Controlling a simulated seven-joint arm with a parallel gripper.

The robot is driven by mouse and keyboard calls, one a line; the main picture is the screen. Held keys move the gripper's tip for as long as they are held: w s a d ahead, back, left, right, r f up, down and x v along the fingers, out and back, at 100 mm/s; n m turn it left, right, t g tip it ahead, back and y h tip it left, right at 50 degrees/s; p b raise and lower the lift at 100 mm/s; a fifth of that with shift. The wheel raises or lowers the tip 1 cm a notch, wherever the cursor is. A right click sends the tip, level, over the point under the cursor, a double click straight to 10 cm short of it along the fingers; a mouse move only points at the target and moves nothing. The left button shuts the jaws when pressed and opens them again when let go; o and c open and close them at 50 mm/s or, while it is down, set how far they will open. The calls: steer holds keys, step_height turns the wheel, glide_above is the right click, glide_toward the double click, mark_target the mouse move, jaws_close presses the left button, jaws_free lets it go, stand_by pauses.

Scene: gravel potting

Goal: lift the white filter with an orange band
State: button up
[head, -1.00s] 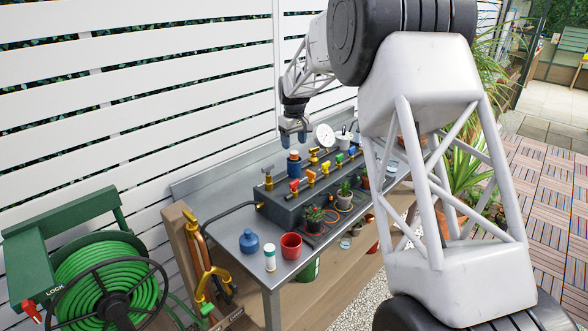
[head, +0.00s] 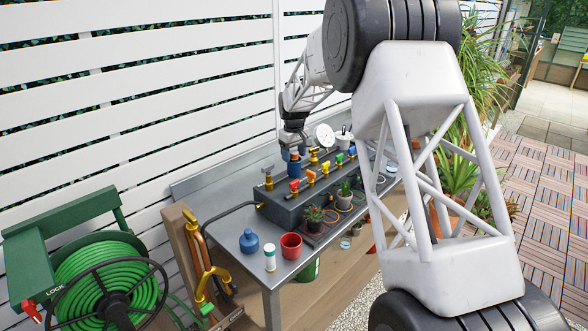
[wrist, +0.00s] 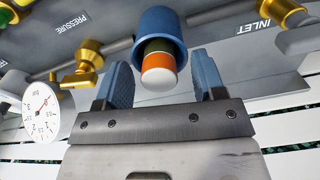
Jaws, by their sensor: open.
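The white filter with an orange band (wrist: 160,72) sits in a blue cup-shaped housing (wrist: 158,30); its white end and orange band stick out, with a dark green part behind. In the head view the blue housing (head: 293,168) stands at the back of the grey manifold block, and my gripper hides the filter's top. My gripper (wrist: 163,68) is open, its two blue fingers on either side of the filter's exposed end. I see gaps between fingers and filter. In the head view my gripper (head: 293,151) is right above the housing.
Brass valves (wrist: 88,62) and a white dial gauge (wrist: 41,112) stand close by. Red, yellow, green and blue handles line the manifold (head: 290,208). A blue bottle (head: 249,242), a white cylinder with a teal band (head: 270,259) and a red pot (head: 291,246) stand at the bench's front.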

steer(key=shift+c, duration=0.4)
jaws_close()
steer(key=shift+r, duration=0.1)
steer(key=shift+r, duration=4.9)
